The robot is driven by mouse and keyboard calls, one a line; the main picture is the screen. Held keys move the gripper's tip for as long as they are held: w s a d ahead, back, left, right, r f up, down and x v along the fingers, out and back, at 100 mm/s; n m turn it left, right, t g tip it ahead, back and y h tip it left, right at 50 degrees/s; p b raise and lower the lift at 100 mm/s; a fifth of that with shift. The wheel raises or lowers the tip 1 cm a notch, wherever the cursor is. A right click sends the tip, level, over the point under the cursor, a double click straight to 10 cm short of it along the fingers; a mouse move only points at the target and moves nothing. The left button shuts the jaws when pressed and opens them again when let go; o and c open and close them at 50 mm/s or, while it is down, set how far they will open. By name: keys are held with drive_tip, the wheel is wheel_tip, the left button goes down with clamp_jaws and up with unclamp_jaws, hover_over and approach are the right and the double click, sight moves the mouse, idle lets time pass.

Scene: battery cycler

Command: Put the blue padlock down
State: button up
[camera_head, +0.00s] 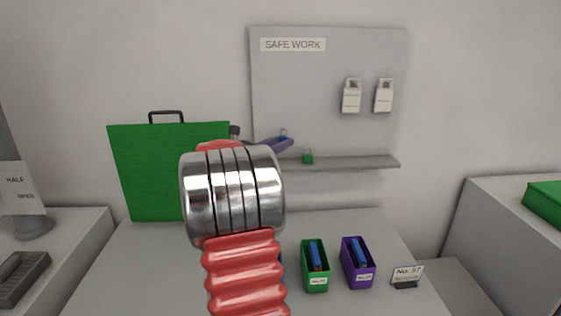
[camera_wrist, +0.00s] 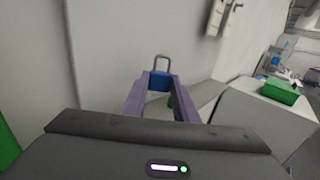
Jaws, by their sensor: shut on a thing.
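The blue padlock (camera_wrist: 160,80) is between the purple fingertips of my gripper (camera_wrist: 161,84) in the wrist view, its grey shackle pointing up. In the head view my gripper (camera_head: 280,144) is partly hidden behind my arm, and only a little of the blue padlock (camera_head: 284,133) shows at its tip. My gripper is shut on the padlock, which appears above the grey shelf (camera_head: 360,163) of the "SAFE WORK" board (camera_head: 330,100). I cannot tell how far it is from the board.
A small green padlock (camera_head: 308,157) is on the shelf. Two tags (camera_head: 352,96) hang on the board. A green bin (camera_head: 315,284) and a purple bin (camera_head: 359,280) with blue contents stand on the table. A green case (camera_head: 150,175) stands at left. The shelf's right part is clear.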

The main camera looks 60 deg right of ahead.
drive_tip(key=shift+w+d, duration=0.35)
drive_tip(key=shift+d, duration=0.35)
drive_tip(key=shift+a+f, duration=0.1)
drive_tip(key=shift+f, duration=0.95)
wheel_tip(320, 180, down, 4)
drive_tip(key=shift+w+d+f, duration=0.1)
drive_tip(key=shift+d+f, duration=0.1)
drive_tip(key=shift+f, duration=0.25)
drive_tip(key=shift+f, duration=0.1)
drive_tip(key=o, duration=0.9)
